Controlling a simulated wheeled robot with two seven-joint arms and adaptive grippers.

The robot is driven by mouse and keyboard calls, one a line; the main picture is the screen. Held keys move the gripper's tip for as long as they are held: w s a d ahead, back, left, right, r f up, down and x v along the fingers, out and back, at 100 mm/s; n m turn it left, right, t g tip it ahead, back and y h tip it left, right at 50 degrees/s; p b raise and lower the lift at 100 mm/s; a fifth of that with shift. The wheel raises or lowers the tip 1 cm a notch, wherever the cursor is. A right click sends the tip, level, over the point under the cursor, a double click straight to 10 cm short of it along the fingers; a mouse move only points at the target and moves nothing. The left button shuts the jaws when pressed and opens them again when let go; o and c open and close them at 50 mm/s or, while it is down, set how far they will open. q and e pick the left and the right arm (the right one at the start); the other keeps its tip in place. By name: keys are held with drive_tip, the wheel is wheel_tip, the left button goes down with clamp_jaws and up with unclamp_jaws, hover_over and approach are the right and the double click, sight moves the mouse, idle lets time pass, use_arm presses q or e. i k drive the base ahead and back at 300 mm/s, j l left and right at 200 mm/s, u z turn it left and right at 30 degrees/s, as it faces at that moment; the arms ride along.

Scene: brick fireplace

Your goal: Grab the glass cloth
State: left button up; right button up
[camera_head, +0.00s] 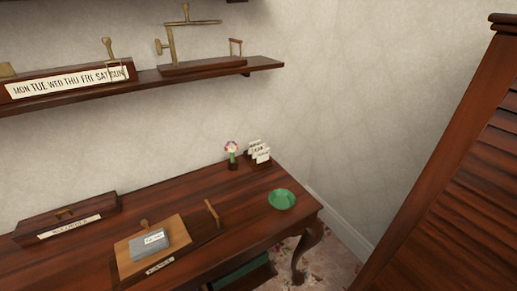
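No thing in the head view can be surely told as the glass cloth. A grey, block-like item (149,244) with a small white label lies on a light wooden board (128,268) on the desk. The label is too small to read, and I cannot tell whether the item is folded cloth. A green surface (245,276) shows low beside the desk's front edge, partly cut off by the frame. Neither of my grippers is in view.
The dark wooden desk (200,190) holds a green bowl (282,199), a small flower (232,152), a card holder (258,152) and a long dark box (65,217). A wall shelf (215,74) hangs above. A louvred wooden panel (460,190) stands at right.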

sight(150, 243)
drive_tip(key=u, duration=1.25)
drive_tip(key=k+j+z, duration=0.1)
drive_tip(key=j+z, duration=0.15)
drive_tip(key=j, duration=0.15)
